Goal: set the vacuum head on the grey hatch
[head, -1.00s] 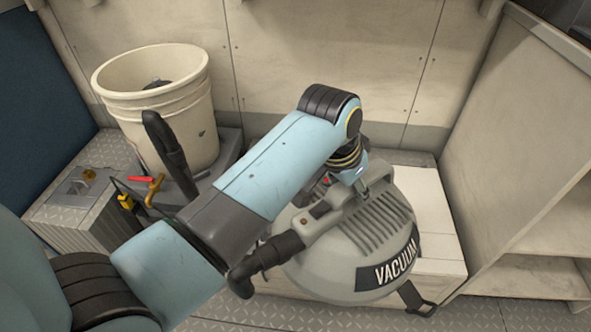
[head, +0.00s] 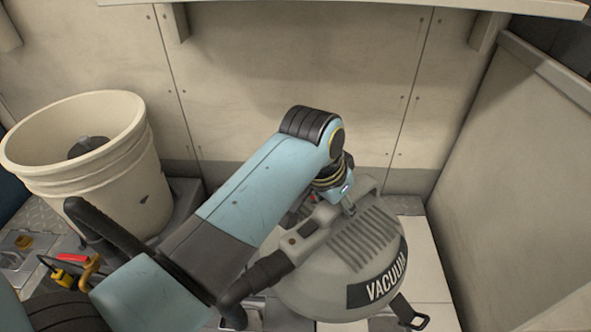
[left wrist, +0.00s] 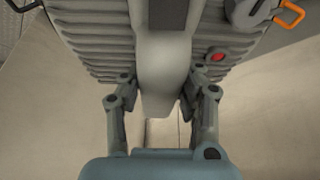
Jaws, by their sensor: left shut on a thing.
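The vacuum head (head: 335,262) is a grey dome with a ribbed top, a VACUUM label and a black hose fitting. My left gripper (head: 347,198) is shut on its handle, mostly hidden by my forearm in the head view. In the left wrist view my gripper fingers (left wrist: 164,90) close around the grey handle (left wrist: 163,60), beside a red button. Grey diamond plate (head: 36,218) shows at the left, and a grey surface (head: 187,192) lies beside the bucket. I cannot tell which is the hatch. My right gripper is out of view.
A cream bucket (head: 95,185) with a dark thing inside stands at the left. A red-and-yellow fitting (head: 70,268) is in front of it. White panels (head: 420,240) lie below and behind the vacuum head. Walls close off the back and right.

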